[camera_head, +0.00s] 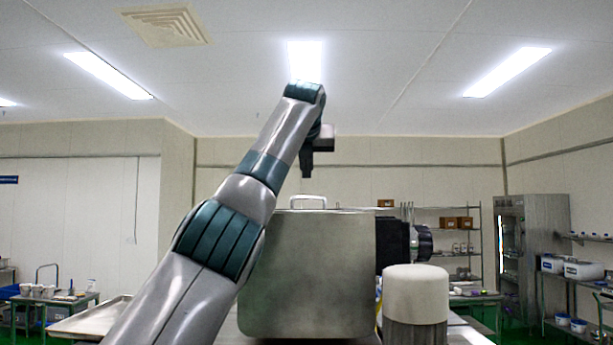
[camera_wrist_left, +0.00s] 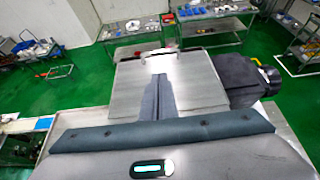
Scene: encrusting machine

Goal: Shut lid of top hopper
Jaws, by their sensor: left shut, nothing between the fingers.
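The top hopper (camera_head: 308,275) is a grey metal box in the middle of the head view, partly covered by my left arm. A pale loop handle (camera_head: 308,198) stands up at its top edge. In the left wrist view the lid (camera_wrist_left: 200,90) shows as a flat grey plate, with its handle (camera_wrist_left: 162,52) at the far edge. The lid appears to lie flat on the hopper, with no raised panel visible. My left gripper (camera_head: 307,176) is shut and empty, pointing down above the handle in the picture, with a visible gap between them.
A dark motor part (camera_head: 402,243) sticks out from the hopper's right side, above a white-topped cylinder (camera_head: 416,292). A metal tray (camera_head: 92,322) is at the lower left. Shelves, a steel cabinet (camera_head: 532,250) and side tables stand farther back.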

